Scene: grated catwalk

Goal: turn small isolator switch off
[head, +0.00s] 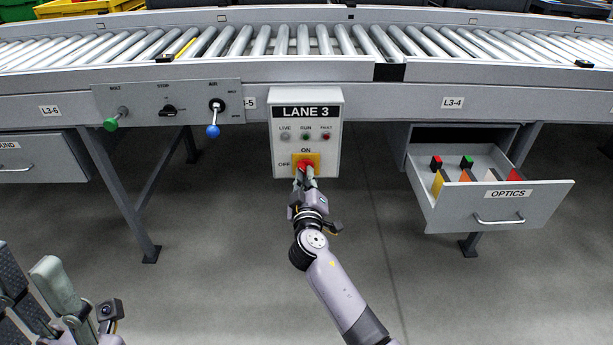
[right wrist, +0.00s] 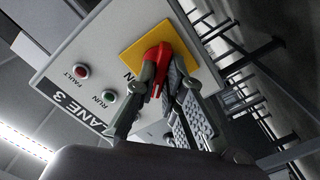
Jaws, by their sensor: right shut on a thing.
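The small isolator switch is a red handle (head: 302,164) on a yellow plate (head: 316,158), low on the grey LANE 3 box (head: 279,140). ON is marked above the plate and OFF to its left. My right gripper (head: 305,174) is shut on the red handle, which also shows between its fingers in the right wrist view (right wrist: 157,65). The fingers partly cover the handle, so I cannot tell its exact angle. My left gripper (head: 42,285) is at the lower left of the head view, fingers apart and empty, far from the box.
A panel (head: 140,103) with a green knob, a black selector and a blue-tipped lever is left of the box. An open OPTICS drawer (head: 500,208) juts out at right. The roller conveyor (head: 230,75) runs above. The floor below is clear.

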